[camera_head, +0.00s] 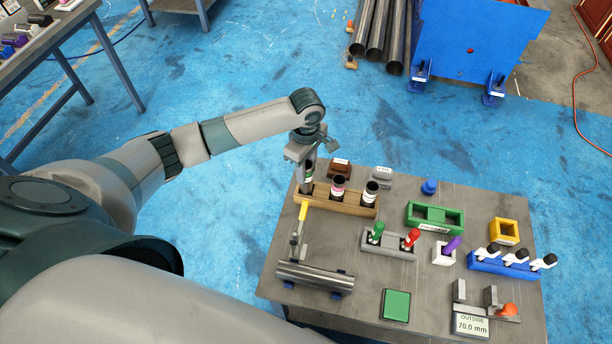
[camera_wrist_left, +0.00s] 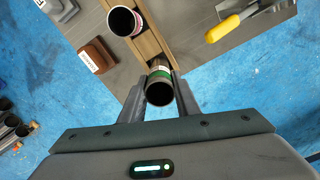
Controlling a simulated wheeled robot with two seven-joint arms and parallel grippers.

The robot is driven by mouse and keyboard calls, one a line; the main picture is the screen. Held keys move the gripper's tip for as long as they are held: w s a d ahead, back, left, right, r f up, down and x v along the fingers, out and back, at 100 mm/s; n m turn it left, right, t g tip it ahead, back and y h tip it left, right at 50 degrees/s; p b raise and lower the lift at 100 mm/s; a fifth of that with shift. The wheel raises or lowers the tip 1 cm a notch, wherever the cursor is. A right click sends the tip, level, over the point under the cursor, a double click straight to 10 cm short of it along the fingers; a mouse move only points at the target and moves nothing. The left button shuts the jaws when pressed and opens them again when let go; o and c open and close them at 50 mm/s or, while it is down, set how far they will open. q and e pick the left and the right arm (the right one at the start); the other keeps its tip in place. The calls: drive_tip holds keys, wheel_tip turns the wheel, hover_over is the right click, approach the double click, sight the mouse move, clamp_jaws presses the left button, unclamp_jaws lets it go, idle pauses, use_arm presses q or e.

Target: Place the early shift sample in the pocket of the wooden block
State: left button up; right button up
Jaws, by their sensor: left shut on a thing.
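My left gripper (camera_head: 308,163) is shut on a dark tube with a green band (camera_head: 308,179), at the left end of the long wooden block (camera_head: 352,208). In the left wrist view the tube's round open end (camera_wrist_left: 159,92) shows between the two fingers, above the block (camera_wrist_left: 152,43). The tube looks upright; I cannot tell whether its lower end is seated in a pocket. A pink-banded tube (camera_head: 338,188) and a white-banded tube (camera_head: 370,193) stand in the same block. No label names the early shift sample legibly. My right gripper is not in view.
A yellow-handled tool (camera_head: 301,222) and a metal cylinder (camera_head: 315,276) lie in front of the block. A brown labelled block (camera_head: 339,170) is behind it. A grey rack (camera_head: 388,243), green tray (camera_head: 435,228), blue rack (camera_head: 504,266) and gauge display (camera_head: 471,325) occupy the table's right.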

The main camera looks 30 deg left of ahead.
use_arm(q)
drive_tip(key=shift+f, duration=0.1)
drive_tip(key=shift+f+p, duration=0.3)
drive_tip(key=shift+f, duration=1.45)
drive_tip(key=shift+f, duration=0.1)
drive_tip(key=o, duration=1.2)
drive_tip(key=shift+c, duration=0.2)
wheel_tip(320, 180, up, 12)
drive_tip(key=b, duration=0.1)
